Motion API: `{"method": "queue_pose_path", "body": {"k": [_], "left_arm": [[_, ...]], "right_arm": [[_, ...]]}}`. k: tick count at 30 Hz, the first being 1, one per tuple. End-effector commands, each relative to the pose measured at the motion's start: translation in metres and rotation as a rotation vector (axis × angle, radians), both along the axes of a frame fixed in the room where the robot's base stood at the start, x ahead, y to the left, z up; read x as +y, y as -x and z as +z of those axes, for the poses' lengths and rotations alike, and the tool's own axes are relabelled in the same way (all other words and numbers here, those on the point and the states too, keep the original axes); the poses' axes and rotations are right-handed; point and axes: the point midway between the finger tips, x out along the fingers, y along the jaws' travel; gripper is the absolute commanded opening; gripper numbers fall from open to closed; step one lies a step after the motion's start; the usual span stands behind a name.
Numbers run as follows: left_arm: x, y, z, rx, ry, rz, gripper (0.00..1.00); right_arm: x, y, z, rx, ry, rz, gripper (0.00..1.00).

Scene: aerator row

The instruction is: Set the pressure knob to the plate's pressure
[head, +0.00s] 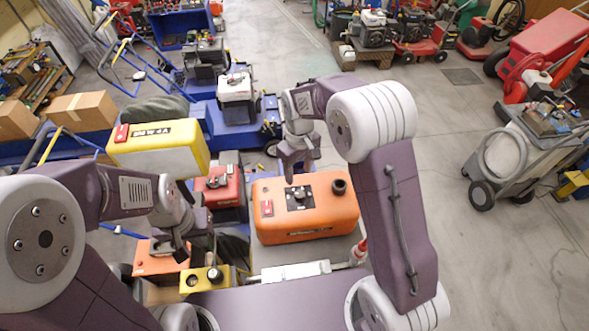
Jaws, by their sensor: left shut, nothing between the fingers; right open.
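An orange machine (325,216) stands in front of me. The writing on the plate is too small to read. My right gripper (291,174) is open and empty above the back edge of the orange machine, close to the knob and pointing down; I cannot tell whether they touch. My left gripper (181,253) is shut and empty at the left, over smaller orange and yellow units.
A yellow machine (158,150) with a red plate stands behind my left arm. A red machine (219,188) stands left of the orange one. A yellow box (205,279) with a black knob is at the front. Open concrete floor (440,120) lies to the right.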

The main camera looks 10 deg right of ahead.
Motion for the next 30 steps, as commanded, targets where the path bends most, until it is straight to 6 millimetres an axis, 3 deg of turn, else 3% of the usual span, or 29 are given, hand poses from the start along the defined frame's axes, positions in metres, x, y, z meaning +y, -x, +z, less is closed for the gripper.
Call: {"method": "queue_pose_path", "body": {"k": [5,16,26,27,30], "left_arm": [[0.0,0.001,0.005,0.001,0.0,0.0,0.0],[0.0,0.0,0.029,0.0,0.0,0.0,0.0],[0.0,0.0,0.03,0.001,0.0,0.0,0.0],[0.0,0.0,0.03,0.001,0.0,0.0,0.0],[0.0,0.0,0.03,0.001,0.0,0.0,0.0]], "right_arm": [[0.0,0.001,-0.012,0.004,0.001,0.0,0.53],[0.0,0.002,-0.08,0.003,0.001,0.0,0.53],[0.0,0.001,-0.092,-0.001,0.0,0.0,0.53],[0.0,0.001,-0.092,-0.001,0.0,0.0,0.5],[0.0,0.001,-0.092,-0.001,0.0,0.0,0.22]]}}
